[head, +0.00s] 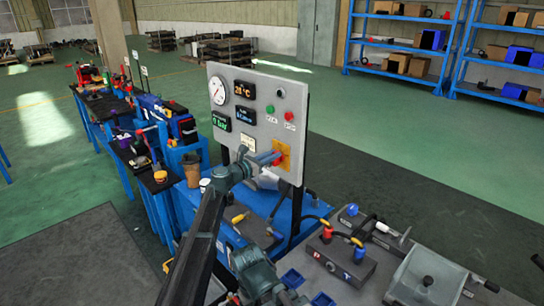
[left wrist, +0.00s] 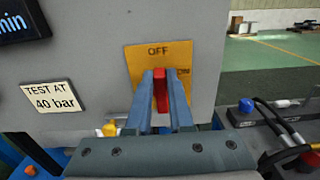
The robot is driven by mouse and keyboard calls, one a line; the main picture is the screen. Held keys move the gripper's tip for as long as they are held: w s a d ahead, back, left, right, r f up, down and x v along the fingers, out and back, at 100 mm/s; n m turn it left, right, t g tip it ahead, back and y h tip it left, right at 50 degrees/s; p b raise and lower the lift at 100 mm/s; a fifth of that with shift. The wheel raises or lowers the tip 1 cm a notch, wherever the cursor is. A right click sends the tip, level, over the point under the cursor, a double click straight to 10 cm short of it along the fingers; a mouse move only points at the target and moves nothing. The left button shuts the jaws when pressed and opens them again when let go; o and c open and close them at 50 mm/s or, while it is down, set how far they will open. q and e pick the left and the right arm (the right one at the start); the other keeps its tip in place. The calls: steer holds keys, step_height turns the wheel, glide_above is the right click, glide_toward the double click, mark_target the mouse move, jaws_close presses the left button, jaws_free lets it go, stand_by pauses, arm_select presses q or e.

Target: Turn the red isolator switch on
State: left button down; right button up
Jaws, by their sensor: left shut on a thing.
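The red isolator switch (left wrist: 161,90) is a narrow red handle on a yellow plate (left wrist: 183,58) marked OFF at the top and ON at the right. Its handle stands upright, towards OFF. My left gripper (left wrist: 161,92) is shut on the handle, one blue finger on each side. In the head view my left gripper (head: 272,158) reaches from the left to the yellow plate (head: 283,150), low on the grey panel, and hides most of the handle. My right gripper (head: 307,288) appears open and empty at the bottom, low over the bench.
The grey panel (head: 222,120) carries a round gauge (head: 218,90), displays, and green and red buttons. A dark box with cables (head: 340,258) lies on the bench to the right. Another bench (head: 110,115) stands at the left. Shelves (head: 400,45) stand far back.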

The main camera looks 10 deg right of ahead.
mark_target(286, 159)
arm_select(q)
steer(key=shift+m, duration=0.3)
steer(key=m, duration=0.3)
steer(key=shift+s+d+f, duration=0.15)
steer(key=shift+s+d, duration=0.05)
steer(key=shift+s, duration=0.2)
steer(key=m, duration=0.5)
steer(key=shift+s+d+f+b, duration=0.25)
steer(key=shift+s+b, duration=0.1)
steer(key=shift+b, duration=0.05)
steer(key=m, duration=0.3)
steer(key=f+m, duration=0.1)
steer(key=shift+s+d+m+b, duration=0.15)
steer(key=shift+s+m+b, duration=0.15)
steer(key=shift+b, duration=0.1)
steer(key=m, duration=0.2)
steer(key=m+b, duration=0.1)
steer(key=m, duration=0.1)
steer(key=shift+f+m, duration=0.3)
steer(key=shift+f, duration=0.1)
steer(key=shift+s+m, duration=0.1)
steer(key=shift+m, duration=0.2)
steer(key=c, duration=0.8)
jaws_free()
